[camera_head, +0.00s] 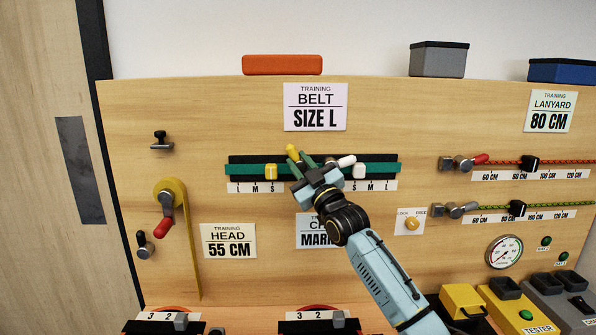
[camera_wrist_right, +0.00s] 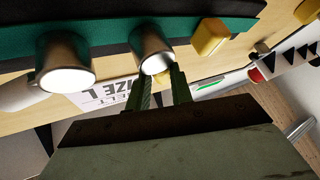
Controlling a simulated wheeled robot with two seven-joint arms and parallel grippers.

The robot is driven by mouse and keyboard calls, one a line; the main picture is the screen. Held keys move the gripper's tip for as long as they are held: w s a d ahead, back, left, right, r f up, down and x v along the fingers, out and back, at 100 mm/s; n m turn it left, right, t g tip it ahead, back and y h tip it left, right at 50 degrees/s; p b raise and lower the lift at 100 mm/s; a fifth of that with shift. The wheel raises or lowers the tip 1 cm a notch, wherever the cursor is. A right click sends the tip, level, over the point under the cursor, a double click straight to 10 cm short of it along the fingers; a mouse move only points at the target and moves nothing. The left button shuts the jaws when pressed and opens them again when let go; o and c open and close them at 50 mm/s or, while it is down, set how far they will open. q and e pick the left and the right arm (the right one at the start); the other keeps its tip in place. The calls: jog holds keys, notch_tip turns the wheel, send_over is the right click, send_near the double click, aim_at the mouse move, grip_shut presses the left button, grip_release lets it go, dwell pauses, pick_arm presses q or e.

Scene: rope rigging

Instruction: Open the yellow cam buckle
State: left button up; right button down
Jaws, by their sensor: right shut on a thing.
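The yellow cam buckle shows in the head view by its yellow-tipped lever (camera_head: 291,150), which sticks up at the top edge of the green belt (camera_head: 247,170). My right gripper (camera_head: 302,164) is at this buckle, its green fingers covering most of the body. In the right wrist view the fingers (camera_wrist_right: 163,80) reach up to a metal cylinder (camera_wrist_right: 152,48) of the buckle. The gripper is shut on the buckle's lever, though the contact itself is largely hidden. A yellow slider (camera_head: 271,172) sits on the belt to the left. My left gripper is not in view.
A second buckle with a white lever (camera_head: 346,160) and a white slider (camera_head: 359,172) is close on the right of my gripper. A size L card (camera_head: 315,107) hangs above. Lanyard cams (camera_head: 458,163) are further right.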

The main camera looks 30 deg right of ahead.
jog(key=m+h, duration=0.3)
jog(key=m, duration=0.2)
jog(key=f+m+t+h+b, duration=0.1)
jog(key=m+h, duration=0.1)
jog(key=m, duration=0.1)
jog(key=shift+d+f+h, duration=0.1)
jog(key=shift+d+h, duration=0.15)
jog(key=shift+h, duration=0.05)
jog(key=shift+s+m+h, duration=0.1)
jog(key=shift+m+h, duration=0.4)
jog(key=shift+m, duration=0.1)
jog(key=c, duration=1.4)
grip_release()
jog(key=shift+o, duration=0.7)
jog(key=shift+d, duration=0.1)
jog(key=shift+r, duration=0.2)
jog(key=b+v, duration=0.1)
jog(key=v, duration=1.2)
jog(key=shift+s+f, duration=0.1)
jog(key=shift+s, duration=0.05)
